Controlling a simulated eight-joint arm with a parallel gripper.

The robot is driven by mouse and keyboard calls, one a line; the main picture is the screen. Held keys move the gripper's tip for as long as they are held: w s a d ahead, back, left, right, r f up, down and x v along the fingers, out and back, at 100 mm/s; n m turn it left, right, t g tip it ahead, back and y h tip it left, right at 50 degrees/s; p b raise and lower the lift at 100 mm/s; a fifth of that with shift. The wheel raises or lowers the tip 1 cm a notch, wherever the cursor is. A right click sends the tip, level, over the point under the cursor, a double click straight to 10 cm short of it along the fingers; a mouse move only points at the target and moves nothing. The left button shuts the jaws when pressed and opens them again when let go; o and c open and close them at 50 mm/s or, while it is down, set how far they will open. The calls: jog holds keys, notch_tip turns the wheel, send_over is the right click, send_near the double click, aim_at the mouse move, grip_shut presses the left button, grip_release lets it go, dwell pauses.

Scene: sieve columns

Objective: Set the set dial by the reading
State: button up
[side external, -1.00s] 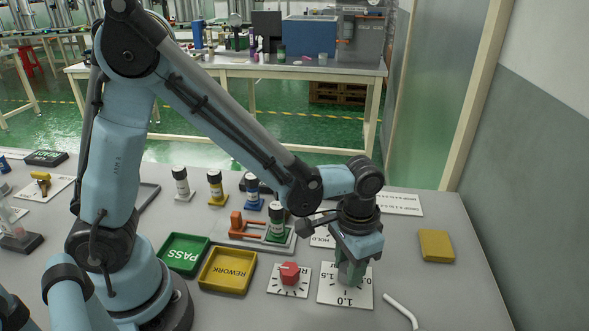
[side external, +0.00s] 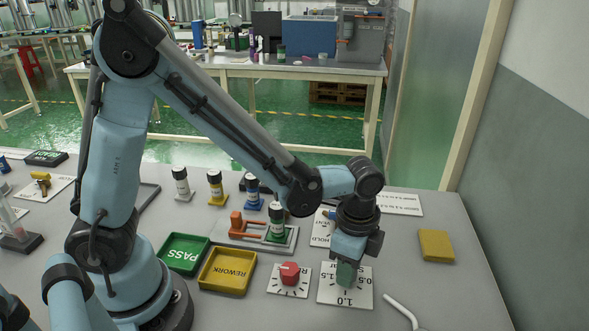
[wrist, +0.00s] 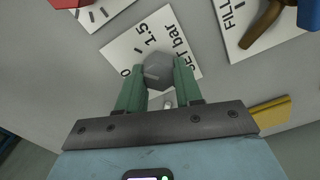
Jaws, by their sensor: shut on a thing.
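The set dial is a grey knob (wrist: 158,72) on a white plate (wrist: 118,45) marked "SET bar", with 1.5 legible in the wrist view. In the side view the plate (side external: 364,297) shows 0.5, 1.0 and 1.5, and my gripper hides the knob. My gripper (side external: 346,280) points down over the plate. Its green fingers (wrist: 159,80) are shut on the knob's sides. No gauge reading is legible.
A red knob (side external: 290,273) on a white plate is left of the set dial. A yellow REWORK tray (side external: 204,287) and green PASS tray (side external: 162,248) lie farther left. A white bent tube (side external: 399,310) lies close right. A yellow block (side external: 436,246) sits farther right.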

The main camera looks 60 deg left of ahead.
jog(key=shift+m, duration=1.1)
jog(key=o, duration=1.1)
jog(key=shift+c, duration=0.2)
notch_tip(320, 180, up, 12)
